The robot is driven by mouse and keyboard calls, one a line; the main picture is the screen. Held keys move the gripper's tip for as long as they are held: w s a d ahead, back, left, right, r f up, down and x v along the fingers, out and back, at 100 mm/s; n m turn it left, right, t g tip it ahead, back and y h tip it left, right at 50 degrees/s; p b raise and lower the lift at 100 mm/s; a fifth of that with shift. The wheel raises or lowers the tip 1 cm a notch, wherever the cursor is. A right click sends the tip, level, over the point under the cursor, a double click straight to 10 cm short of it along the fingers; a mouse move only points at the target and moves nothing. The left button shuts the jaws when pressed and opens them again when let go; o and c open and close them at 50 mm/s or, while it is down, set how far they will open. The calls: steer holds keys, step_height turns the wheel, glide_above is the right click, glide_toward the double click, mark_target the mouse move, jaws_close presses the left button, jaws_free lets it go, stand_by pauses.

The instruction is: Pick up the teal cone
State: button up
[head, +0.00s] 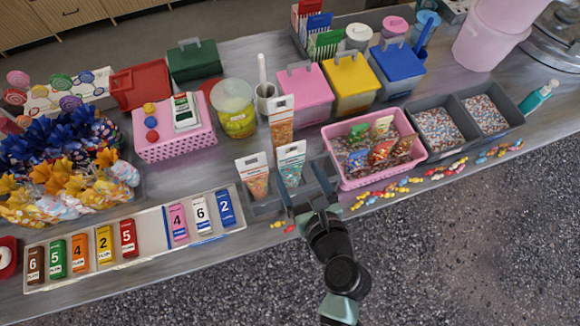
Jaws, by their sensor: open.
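A clear cone bag with a teal label (290,163) stands upright, point down, in a grey holder (318,180) near the front edge of the counter. A cone bag with orange-toned sweets (281,124) stands behind it, and another cone bag (255,178) stands to its left. My gripper (312,200) is open at the holder's front, just right of and below the teal cone. I see no cone between its fingers. The dark fingers blend with the grey holder, so any contact is hard to tell.
A pink basket of small bags (347,183) stands close to the right. A tray of numbered packets (150,245) lies to the left. Loose sweets (385,190) lie along the front edge. A pink box (298,100) and other lidded boxes stand behind.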

steer(key=shift+p+x, duration=0.45)
steer(key=shift+x, duration=3.9)
steer(key=shift+s, duration=0.1)
jaws_close()
